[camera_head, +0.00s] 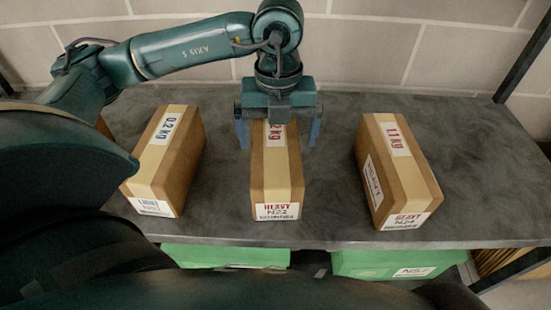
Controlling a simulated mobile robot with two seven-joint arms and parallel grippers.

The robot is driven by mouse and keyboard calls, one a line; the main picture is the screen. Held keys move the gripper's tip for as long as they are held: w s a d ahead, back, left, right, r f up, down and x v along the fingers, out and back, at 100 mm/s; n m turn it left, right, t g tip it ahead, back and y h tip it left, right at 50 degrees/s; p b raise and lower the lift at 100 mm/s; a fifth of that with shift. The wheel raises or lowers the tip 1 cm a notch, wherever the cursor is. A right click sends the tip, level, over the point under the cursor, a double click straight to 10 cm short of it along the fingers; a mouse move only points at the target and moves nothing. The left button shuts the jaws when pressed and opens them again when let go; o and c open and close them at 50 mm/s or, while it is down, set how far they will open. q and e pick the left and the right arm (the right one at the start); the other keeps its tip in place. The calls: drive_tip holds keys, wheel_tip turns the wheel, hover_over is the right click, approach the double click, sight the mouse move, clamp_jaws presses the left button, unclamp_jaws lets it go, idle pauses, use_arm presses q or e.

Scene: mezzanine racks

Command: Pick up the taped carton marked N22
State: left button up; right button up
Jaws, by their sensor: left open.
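The taped carton marked N22 (277,182) stands on the dark shelf between two other cartons. It has a pale tape strip along its top and a front label with HEAVY in red. My left gripper (279,135) is over its far end, pointing down. Its blue fingers are open, one on each side of the carton. I cannot tell whether they touch it. The gripper partly hides the weight label on top. My right gripper is not in view.
A carton marked 0.2 kg (180,160) stands to the left, and a carton marked 1.1 kg and N24 (402,172) to the right, with gaps between. Green bins (225,256) sit below the shelf edge. A block wall (390,50) rises behind. The shelf (490,170) is bare at right.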

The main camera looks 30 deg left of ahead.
use_arm(q)
drive_tip(key=shift+a+f, duration=0.2)
drive_tip(key=shift+f, duration=1.15)
drive_tip(key=shift+a+f, duration=0.15)
drive_tip(key=shift+f, duration=1.2)
drive_tip(key=shift+c, duration=0.4)
drive_tip(key=c, duration=1.8)
drive_tip(key=shift+w+r, duration=0.15)
